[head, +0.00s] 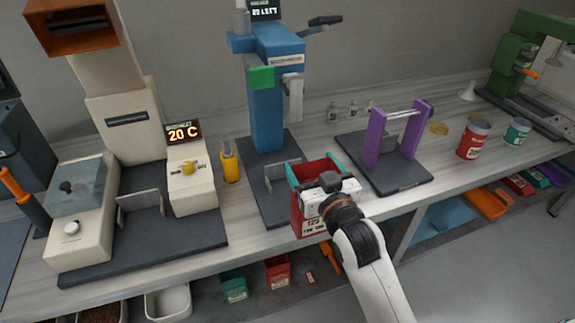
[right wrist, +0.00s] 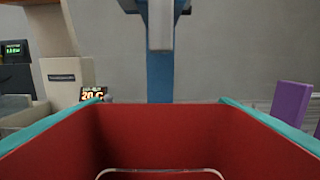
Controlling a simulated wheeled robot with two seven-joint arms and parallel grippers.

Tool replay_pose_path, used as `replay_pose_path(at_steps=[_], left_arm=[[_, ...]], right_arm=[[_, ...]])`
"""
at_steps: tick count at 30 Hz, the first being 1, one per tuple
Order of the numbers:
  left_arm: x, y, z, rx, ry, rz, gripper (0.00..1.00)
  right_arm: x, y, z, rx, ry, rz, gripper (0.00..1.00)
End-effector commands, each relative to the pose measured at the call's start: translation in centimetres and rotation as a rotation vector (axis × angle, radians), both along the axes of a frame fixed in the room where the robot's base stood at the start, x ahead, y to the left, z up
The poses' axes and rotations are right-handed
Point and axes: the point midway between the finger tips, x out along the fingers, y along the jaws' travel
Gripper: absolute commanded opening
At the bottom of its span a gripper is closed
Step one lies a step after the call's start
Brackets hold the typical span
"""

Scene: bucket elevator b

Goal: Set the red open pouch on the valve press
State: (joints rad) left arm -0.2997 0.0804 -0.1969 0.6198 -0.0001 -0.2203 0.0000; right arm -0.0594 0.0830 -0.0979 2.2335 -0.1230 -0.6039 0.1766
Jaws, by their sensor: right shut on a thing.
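The red open pouch (head: 310,225) has a teal rim and a label on its front. My right gripper (head: 328,192) is shut on its near side. In the head view the pouch is at the front edge of the blue press (head: 266,115), over or just in front of its dark base plate (head: 262,205); contact cannot be told. In the right wrist view the pouch's open red inside (right wrist: 160,135) fills the bottom, upright, with the press's blue column (right wrist: 160,75) straight ahead. The fingertips are hidden. My left gripper is not in view.
A low grey bracket (head: 278,178) stands on the press base. A cream machine (head: 190,190) reading 20 C is at left, with an orange-yellow bottle (head: 230,163) between. A purple frame (head: 378,140) stands close at right. Bins (head: 277,272) sit on a shelf below.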

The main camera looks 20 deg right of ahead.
Motion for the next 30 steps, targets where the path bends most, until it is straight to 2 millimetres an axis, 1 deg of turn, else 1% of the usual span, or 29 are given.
replay_pose_path(at_steps=[1, 2, 6, 9, 12, 15, 20, 27, 30], left_arm=[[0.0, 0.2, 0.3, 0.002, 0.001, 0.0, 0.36], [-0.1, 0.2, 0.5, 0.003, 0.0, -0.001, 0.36], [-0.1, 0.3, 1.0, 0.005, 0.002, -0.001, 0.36], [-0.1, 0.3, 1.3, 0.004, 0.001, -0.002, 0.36], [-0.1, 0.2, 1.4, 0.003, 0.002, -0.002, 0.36], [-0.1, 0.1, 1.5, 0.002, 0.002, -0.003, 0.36], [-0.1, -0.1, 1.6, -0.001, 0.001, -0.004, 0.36], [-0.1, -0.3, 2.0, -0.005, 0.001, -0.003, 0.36], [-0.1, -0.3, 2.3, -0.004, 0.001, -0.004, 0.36]], right_arm=[[1.2, 0.0, 0.3, 0.0, -0.002, 0.0, 0.69], [1.9, 0.1, 0.4, 0.0, -0.003, 0.0, 0.69], [5.7, 0.2, 0.4, 0.0, -0.002, 0.0, 0.69], [8.3, 0.3, 0.4, 0.001, -0.002, 0.0, 0.69], [10.5, 0.4, 0.3, 0.0, -0.001, 0.0, 0.69], [12.0, 0.4, 0.2, 0.0, -0.002, 0.0, 0.69], [13.1, 0.5, 0.1, 0.0, -0.001, 0.0, 0.69], [16.9, 0.6, 0.3, 0.0, -0.002, 0.001, 0.69], [16.7, 0.6, -1.1, 0.002, 0.003, 0.001, 0.69]])
